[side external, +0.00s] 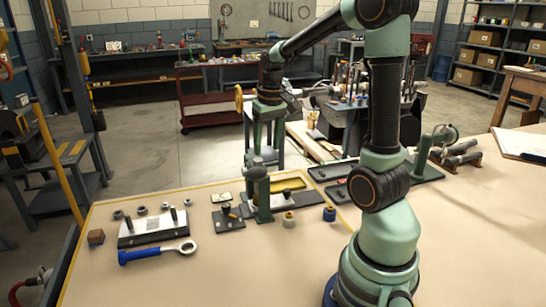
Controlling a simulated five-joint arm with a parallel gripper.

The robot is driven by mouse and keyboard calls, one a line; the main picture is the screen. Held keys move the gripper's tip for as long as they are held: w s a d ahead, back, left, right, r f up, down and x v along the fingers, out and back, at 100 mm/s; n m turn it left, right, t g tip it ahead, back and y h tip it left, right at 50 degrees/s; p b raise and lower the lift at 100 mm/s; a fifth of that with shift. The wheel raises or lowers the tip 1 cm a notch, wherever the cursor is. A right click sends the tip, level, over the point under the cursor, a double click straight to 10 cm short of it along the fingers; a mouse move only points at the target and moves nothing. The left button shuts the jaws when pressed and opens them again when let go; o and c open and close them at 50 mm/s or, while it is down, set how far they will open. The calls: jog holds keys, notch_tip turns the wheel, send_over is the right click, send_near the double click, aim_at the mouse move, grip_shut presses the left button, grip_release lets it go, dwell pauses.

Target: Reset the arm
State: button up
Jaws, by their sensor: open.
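My gripper (266,140) hangs fingers-down from my raised arm, left of my base. It is open, and I see nothing held between its fingers. It is above a green upright fixture (262,190) that stands on the table. A light grey casing block (150,228) with dark pegs on top lies at the left of the table, well apart from my gripper. A dark plate (228,219) with a small part on it lies between the block and the fixture.
A blue-handled ring wrench (158,252), a small brown block (96,237) and several dark rings lie at left. Two small capped cylinders, one beige (289,219) and one blue (329,213), stand near my base. Dark trays (333,170) lie behind. The table's front left is clear.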

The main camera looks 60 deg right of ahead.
jog(key=a+r+n, duration=0.1)
jog(key=a, duration=0.2)
jog(key=a+r+n+t, duration=0.1)
jog(key=a, duration=0.3)
jog(key=a+r, duration=0.2)
jog(key=a, duration=0.2)
jog(key=shift+s+n+t, duration=0.2)
jog(key=shift+n+t, duration=0.2)
jog(key=s+a+r+n+t+y, duration=0.1)
jog(key=s+a+n+t, duration=0.1)
jog(key=a, duration=0.8)
jog(key=shift+s+n, duration=0.5)
jog(key=shift+s, duration=0.45)
